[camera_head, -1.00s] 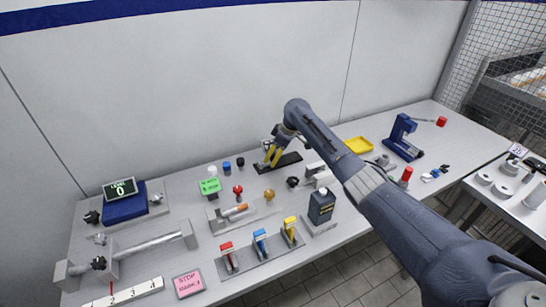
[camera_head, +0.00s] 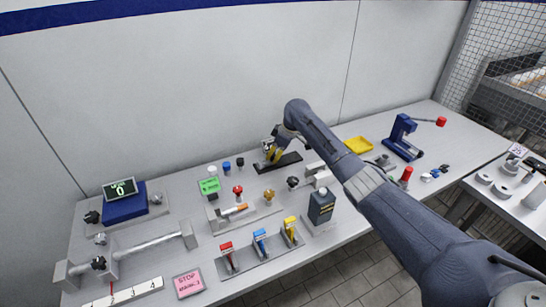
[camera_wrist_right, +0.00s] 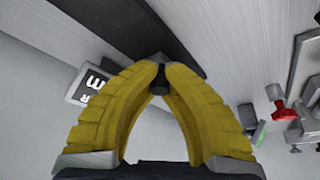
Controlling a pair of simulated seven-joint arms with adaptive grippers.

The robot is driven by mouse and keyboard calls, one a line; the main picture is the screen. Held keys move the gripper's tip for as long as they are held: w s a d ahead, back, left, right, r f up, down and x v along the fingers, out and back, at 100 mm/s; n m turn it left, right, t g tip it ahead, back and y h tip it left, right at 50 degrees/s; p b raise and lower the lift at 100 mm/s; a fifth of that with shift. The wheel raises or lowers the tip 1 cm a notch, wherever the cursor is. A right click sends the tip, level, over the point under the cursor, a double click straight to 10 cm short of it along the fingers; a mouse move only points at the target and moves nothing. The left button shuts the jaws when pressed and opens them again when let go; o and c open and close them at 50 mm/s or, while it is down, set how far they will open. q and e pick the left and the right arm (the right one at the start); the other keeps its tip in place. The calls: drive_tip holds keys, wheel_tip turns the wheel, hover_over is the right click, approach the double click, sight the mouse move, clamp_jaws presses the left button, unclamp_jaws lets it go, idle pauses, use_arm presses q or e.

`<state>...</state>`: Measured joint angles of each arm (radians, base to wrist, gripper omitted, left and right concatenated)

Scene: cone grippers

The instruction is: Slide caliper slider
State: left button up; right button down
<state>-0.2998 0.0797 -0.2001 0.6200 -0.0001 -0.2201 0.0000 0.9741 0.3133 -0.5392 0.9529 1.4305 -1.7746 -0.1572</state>
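A long dark bar (camera_head: 290,160), which seems to be the caliper, lies at the back of the bench by the wall. It also shows in the right wrist view (camera_wrist_right: 124,28). My right gripper (camera_head: 272,157) is over the bar's left part. In the right wrist view its yellow fingers (camera_wrist_right: 160,72) converge on a small dark knob (camera_wrist_right: 158,84), one fingertip on each side, and look shut on it. Part of the knob is hidden between the fingertips. A dark label with white letters (camera_wrist_right: 88,84) shows beside the fingers. My left gripper is not in view.
Red and gold knobs (camera_head: 269,195) stand in front of the bar, with a green sign (camera_head: 209,186) to the left. A yellow tray (camera_head: 359,145) and a blue press (camera_head: 402,138) are to the right. A rod fixture (camera_head: 150,243) is at front left.

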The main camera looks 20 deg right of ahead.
drive_tip(key=shift+r, duration=0.1)
drive_tip(key=shift+w+d+r, duration=0.1)
drive_tip(key=shift+w+d, duration=0.1)
drive_tip(key=shift+d, duration=0.7)
drive_tip(key=shift+w+d+f, duration=0.1)
drive_tip(key=shift+w+d, duration=0.05)
drive_tip(key=shift+d, duration=0.7)
drive_tip(key=shift+w+d+r, duration=0.1)
drive_tip(key=shift+w+d, duration=0.1)
drive_tip(key=shift+d, duration=0.7)
drive_tip(key=c, duration=1.3)
unclamp_jaws()
drive_tip(key=v, duration=1.1)
drive_tip(key=shift+s+d+r, duration=0.15)
drive_tip(key=shift+s+r, duration=0.05)
drive_tip(key=shift+r, duration=0.15)
